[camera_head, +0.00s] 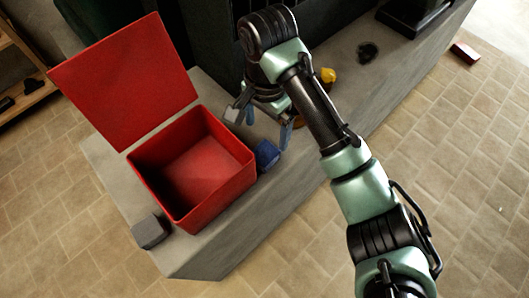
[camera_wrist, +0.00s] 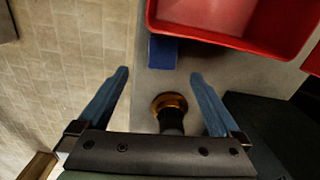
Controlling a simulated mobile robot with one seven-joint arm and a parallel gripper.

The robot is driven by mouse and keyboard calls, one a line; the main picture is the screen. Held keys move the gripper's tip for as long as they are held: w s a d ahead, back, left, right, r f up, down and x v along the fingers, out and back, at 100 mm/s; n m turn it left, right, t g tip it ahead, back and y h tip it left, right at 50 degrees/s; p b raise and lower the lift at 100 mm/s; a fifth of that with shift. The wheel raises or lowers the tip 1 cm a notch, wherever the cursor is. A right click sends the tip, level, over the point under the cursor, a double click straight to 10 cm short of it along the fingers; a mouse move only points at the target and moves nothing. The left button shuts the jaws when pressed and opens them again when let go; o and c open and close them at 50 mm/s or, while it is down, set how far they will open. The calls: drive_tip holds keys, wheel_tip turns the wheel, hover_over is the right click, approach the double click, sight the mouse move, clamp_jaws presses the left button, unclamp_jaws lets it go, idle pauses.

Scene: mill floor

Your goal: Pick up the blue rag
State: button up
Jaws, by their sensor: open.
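The blue rag (camera_head: 267,155) looks like a small dark blue block on the grey bench top, close against the right side of the open red box.
The red box (camera_head: 240,187) has its lid (camera_head: 125,80) raised. A brass-and-black object (camera_wrist: 169,104) stands near my fingers. A red block (camera_head: 465,53) is on the floor.

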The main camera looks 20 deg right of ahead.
sight(265, 152)
drive_tip(key=f, duration=0.4)
drive_tip(key=f+b, duration=0.1)
drive_tip(key=f, duration=0.2)
drive_tip(key=f+b, duration=0.1)
drive_tip(key=f, duration=0.3)
drive_tip(key=shift+w+f, duration=0.25)
drive_tip(key=shift+f, duration=0.1)
drive_tip(key=c, duration=1.4)
